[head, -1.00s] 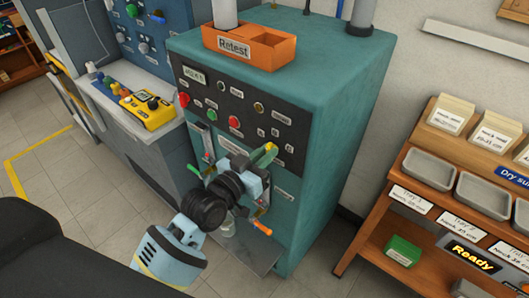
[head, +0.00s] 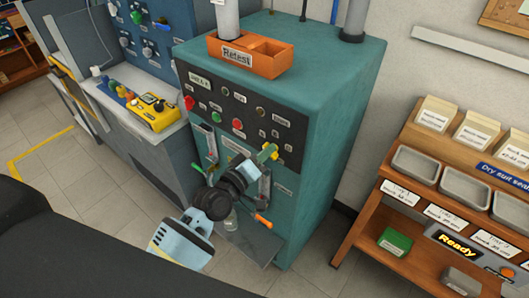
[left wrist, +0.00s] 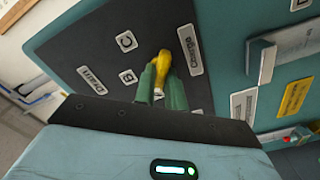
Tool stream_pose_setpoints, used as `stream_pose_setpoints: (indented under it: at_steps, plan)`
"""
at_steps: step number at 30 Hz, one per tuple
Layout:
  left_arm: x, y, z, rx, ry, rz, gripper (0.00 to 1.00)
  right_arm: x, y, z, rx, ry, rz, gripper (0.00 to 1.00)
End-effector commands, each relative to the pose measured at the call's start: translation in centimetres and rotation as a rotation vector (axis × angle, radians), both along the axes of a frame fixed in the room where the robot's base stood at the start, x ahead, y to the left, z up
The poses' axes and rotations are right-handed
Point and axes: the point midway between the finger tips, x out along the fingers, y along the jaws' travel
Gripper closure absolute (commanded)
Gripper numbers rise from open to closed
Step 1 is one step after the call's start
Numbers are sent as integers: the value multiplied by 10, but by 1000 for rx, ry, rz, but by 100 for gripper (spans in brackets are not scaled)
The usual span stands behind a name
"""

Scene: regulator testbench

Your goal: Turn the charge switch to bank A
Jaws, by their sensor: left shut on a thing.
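The charge switch shows as a yellow handle (left wrist: 157,70) on a dark panel in the left wrist view, beside a "Charge" label (left wrist: 190,50). Labels "B" (left wrist: 127,76) and "C" (left wrist: 127,41) sit left of it; I see no "A" label. The green fingers of my left gripper (left wrist: 160,88) are on both sides of the handle, shut on it. In the head view my left gripper (head: 262,160) reaches the yellow-green handle (head: 270,150) low on the teal cabinet's panel. My right gripper is out of view.
The teal cabinet (head: 330,90) carries an orange "Retest" tray (head: 222,58) on top. An orange-tipped lever (head: 262,220) is below my gripper. A wooden rack (head: 385,200) with grey trays stands at right. Floor is free between cabinet and rack.

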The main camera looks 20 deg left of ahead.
Motion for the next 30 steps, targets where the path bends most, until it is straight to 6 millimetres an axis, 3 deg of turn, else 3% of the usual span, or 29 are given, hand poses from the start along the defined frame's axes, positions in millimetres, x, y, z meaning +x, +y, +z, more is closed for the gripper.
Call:
stream_pose_setpoints:
  at_steps: [9, 24, 25, 30]
  plan:
    - [0, 1, 1, -101, 35, 1, 100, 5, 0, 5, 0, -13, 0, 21]
    - [0, 1, 0, -119, 41, 1, 100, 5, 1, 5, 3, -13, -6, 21]
    - [0, 1, 0, -119, 41, 1, 86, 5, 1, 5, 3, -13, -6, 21]
    - [0, 1, 0, -117, 40, 1, 66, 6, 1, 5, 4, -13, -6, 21]
